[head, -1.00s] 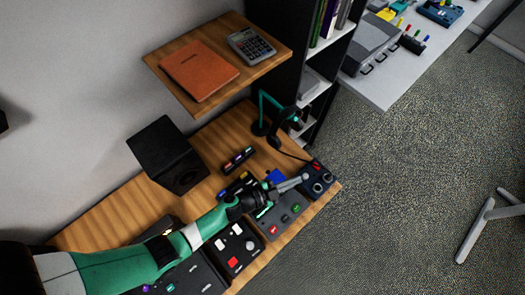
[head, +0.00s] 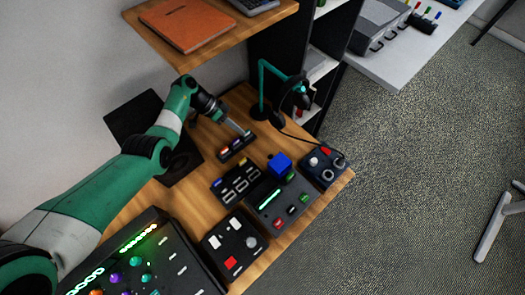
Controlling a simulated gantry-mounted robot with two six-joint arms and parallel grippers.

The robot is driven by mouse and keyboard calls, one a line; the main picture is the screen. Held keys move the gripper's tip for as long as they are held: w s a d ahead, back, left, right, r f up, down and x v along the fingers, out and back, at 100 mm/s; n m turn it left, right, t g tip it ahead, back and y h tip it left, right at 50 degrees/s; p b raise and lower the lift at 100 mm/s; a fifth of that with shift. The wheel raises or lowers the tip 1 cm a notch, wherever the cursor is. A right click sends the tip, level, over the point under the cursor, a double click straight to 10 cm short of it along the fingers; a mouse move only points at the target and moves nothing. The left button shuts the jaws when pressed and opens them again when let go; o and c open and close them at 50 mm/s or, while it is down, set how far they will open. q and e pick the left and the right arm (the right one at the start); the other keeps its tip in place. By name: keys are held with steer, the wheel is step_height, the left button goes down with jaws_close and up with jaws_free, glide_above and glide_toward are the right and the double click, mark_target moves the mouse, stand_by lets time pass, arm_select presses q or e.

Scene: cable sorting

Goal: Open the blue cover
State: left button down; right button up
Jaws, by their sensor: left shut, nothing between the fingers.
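The blue cover (head: 280,164) shows as a small blue block at the back of a dark grey panel (head: 265,208) with a lit green strip and red and green buttons. It stands up from the panel; I cannot tell whether it is open or closed. My left gripper (head: 241,131) is shut and empty, to the left of and behind the blue cover, apart from it. Its fingertips are above or just behind a small black strip of coloured buttons (head: 237,147). My right gripper is not in view.
A panel with red and white buttons (head: 233,244), a black switch box (head: 236,183) and a dark blue knob box (head: 323,165) surround the grey panel. A teal lamp (head: 262,90) stands behind. A wooden shelf (head: 215,45) overhangs the back left. A black speaker (head: 130,118) is partly behind my arm.

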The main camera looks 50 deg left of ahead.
mark_target(277, 164)
arm_select(q)
steer(key=b+x, duration=0.6)
steer(key=x, duration=0.4)
steer(key=shift+f+b, duration=0.2)
steer(key=shift+b, duration=0.1)
steer(key=d+p, duration=0.1)
steer(key=d, duration=0.1)
steer(key=d+r+p, duration=0.1)
steer(key=d, duration=0.1)
steer(key=shift+s, duration=0.1)
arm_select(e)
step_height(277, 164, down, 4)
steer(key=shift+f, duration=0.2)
